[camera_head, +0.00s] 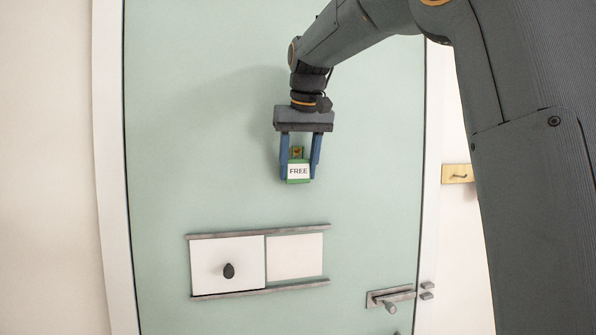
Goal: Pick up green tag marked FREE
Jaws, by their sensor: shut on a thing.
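The green tag (299,181) has a white face with the word FREE and a small brownish piece at its top. My gripper (300,172) points down with its two blue fingers on either side of the tag, shut on it. The tag hangs upright between the fingertips, in front of the pale green door (220,140) and above the sliding panel. The back of the tag is hidden.
A white sliding panel (210,260) with a dark knob (229,270) sits between two grey rails, beside a cream panel (295,256). A door handle (392,296) is at lower right. A small yellow plate with a hook (457,174) is on the right wall. Door space left of my gripper is clear.

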